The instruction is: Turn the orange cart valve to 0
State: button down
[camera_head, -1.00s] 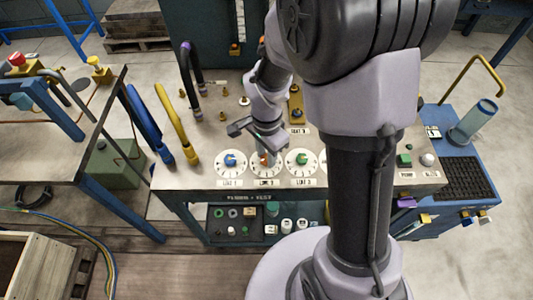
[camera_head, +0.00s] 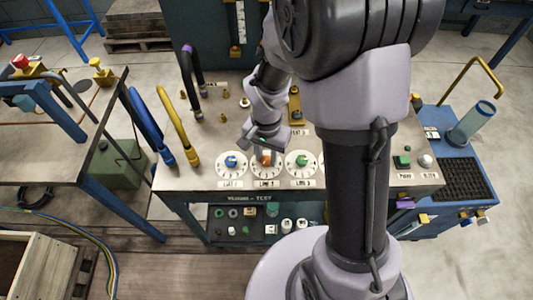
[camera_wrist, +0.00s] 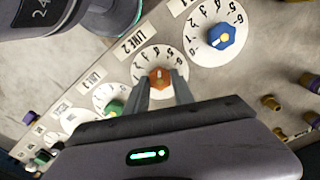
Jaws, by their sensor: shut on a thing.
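In the wrist view the orange knob (camera_wrist: 160,77) sits on a numbered dial (camera_wrist: 178,58) beside the label "LINE 2". My gripper (camera_head: 264,148) is over this dial from behind. In the wrist view its two fingers (camera_wrist: 163,90) are shut on the orange knob, one on each side. A pale mark on the knob points roughly up in that view. The number it meets is too small to tell, and the fingers hide part of the dial.
A blue knob (camera_wrist: 221,36) and a green knob (camera_wrist: 115,107) sit on dials either side. Blue and yellow curved handles (camera_head: 178,125) rise at the cart's left. Small fittings stand behind the dials. My arm covers the cart's right middle.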

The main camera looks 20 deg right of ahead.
jog(key=n+p, duration=0.2)
jog(key=n, duration=0.5)
jog(key=shift+r, duration=0.1)
jog(key=n+p, duration=0.1)
jog(key=n, duration=0.3)
jog(key=n+p, duration=0.1)
jog(key=n, duration=0.2)
jog(key=shift+n, duration=0.3)
jog(key=n+p, duration=0.1)
jog(key=n, duration=0.4)
jog(key=shift+a+p, duration=0.1)
jog(key=shift+p, duration=0.3)
jog(key=shift+n+p, duration=0.65)
jog(key=shift+n, duration=1.75)
jog(key=c, duration=1.1)
grip_release()
